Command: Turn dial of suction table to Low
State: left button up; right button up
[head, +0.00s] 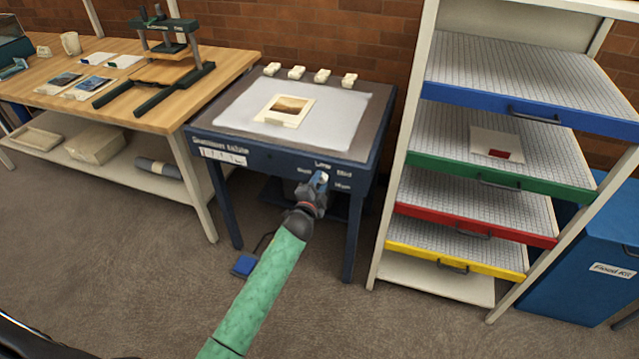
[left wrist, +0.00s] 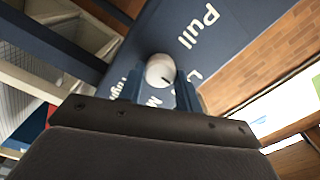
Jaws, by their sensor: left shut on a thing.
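The suction table (head: 250,163) is dark blue with a grey top, in the middle of the head view. Its dial sits on the front panel near the right corner, with labels around it, Low above it. In the left wrist view the dial (left wrist: 160,69) is a round white knob with a small dark mark towards the lower right; fingers and tilt hide parts of the labels, so its exact setting cannot be told. My left gripper (head: 319,181) is at the panel, shut on the dial, with blue fingers (left wrist: 159,92) on both sides. My right gripper is not in view.
A framed picture (head: 284,110) lies on a white sheet, with several small white blocks behind it. A wooden bench (head: 225,70) with a press stands left. A shelf rack with coloured trays (head: 487,183) stands close on the right. A blue pedal (head: 244,265) lies on the floor.

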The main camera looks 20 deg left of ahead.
pick_arm(q)
jog(key=shift+f, duration=0.1)
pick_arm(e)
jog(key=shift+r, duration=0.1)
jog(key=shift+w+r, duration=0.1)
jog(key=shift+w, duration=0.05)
pick_arm(q)
jog(key=o, duration=1)
jog(key=shift+s, duration=0.5)
jog(key=s+b, duration=0.1)
jog(key=s, duration=0.5)
jog(key=shift+s+a, duration=0.15)
jog(key=shift+s, duration=0.25)
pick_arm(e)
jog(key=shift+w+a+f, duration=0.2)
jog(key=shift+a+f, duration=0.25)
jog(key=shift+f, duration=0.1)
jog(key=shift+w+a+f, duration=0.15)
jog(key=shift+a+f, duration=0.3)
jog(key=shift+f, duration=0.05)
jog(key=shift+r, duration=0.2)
